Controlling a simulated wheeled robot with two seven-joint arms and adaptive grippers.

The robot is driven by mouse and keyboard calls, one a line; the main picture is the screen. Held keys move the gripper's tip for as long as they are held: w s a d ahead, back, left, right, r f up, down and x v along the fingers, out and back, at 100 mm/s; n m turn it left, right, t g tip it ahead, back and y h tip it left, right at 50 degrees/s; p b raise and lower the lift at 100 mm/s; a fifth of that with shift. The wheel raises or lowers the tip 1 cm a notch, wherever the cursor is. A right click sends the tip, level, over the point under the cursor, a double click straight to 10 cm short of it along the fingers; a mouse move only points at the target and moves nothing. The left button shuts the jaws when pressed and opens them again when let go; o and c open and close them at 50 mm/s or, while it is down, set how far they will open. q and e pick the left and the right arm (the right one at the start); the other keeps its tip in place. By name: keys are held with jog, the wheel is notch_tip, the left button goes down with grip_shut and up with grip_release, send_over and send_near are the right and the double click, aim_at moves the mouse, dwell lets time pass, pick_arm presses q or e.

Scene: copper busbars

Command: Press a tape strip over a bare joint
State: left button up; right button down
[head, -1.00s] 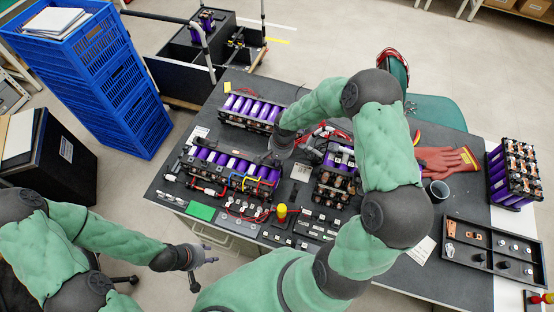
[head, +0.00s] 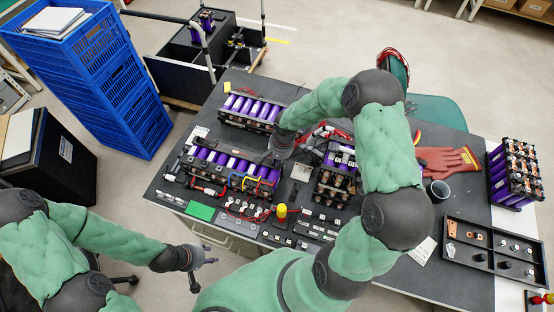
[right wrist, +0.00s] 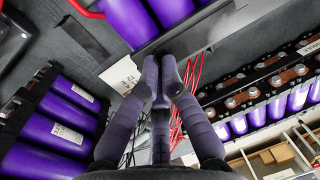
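Battery modules with purple cells stand on the dark workbench (head: 385,280): one at the back (head: 252,108), one at front left (head: 228,165) and one at the right (head: 335,180). In the right wrist view, copper busbars (right wrist: 255,92) with bolts run along the module at the right. My right gripper (right wrist: 160,68) points in between the modules, its fingertips close together. I cannot make out a tape strip between them, nor which joint is bare. In the head view its fingers are mostly hidden. My left gripper (head: 208,262) is empty with spread fingers, off the bench's front edge.
Blue crates (head: 103,85) are stacked at the left. Cables and small parts crowd the bench front.

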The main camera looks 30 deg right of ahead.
jog(key=shift+s+f, duration=0.1)
dwell(0.3)
jog(key=c, duration=1.4)
grip_release()
jog(key=shift+o, duration=0.2)
jog(key=shift+r, duration=0.45)
notch_tip(320, 180, up, 11)
jog(key=s+d, duration=0.1)
